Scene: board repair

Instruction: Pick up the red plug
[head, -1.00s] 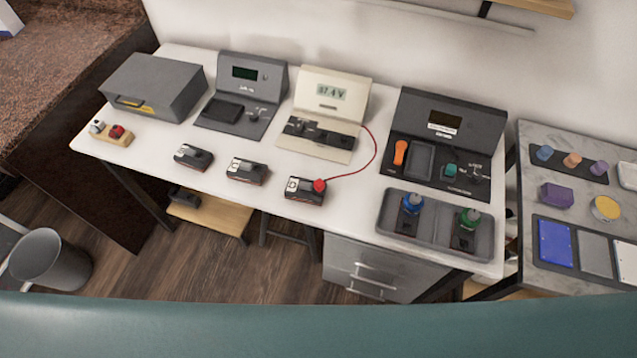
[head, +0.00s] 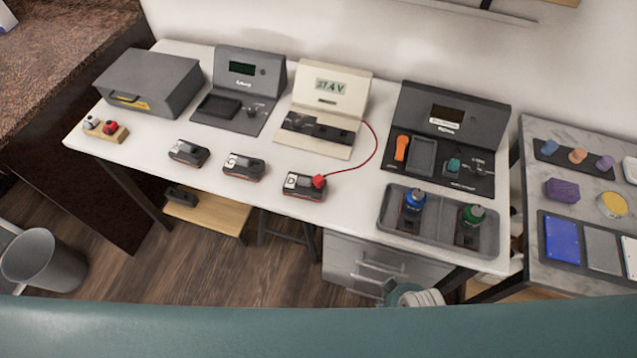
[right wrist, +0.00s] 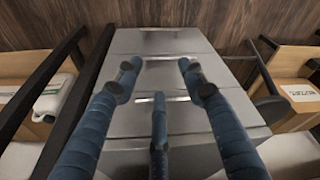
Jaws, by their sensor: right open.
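A red plug (head: 319,181) sits on the right end of the rightmost of three small dark battery-like blocks (head: 304,187), near the table's front edge. A red cable (head: 371,150) runs from it to the cream meter (head: 330,95). Another small red piece (head: 110,127) stands in a wooden holder at the far left. My right gripper (right wrist: 158,82) is open and empty in the right wrist view, its fingers in front of a grey drawer cabinet (right wrist: 165,45). The red plug is not in that view. My left gripper is not in view.
The white table (head: 270,212) holds a grey case (head: 150,80), dark testers and a grey tray (head: 390,228) with a blue and a green bottle. The drawer cabinet stands beneath its front edge. A marble-topped table (head: 530,205) stands at the right.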

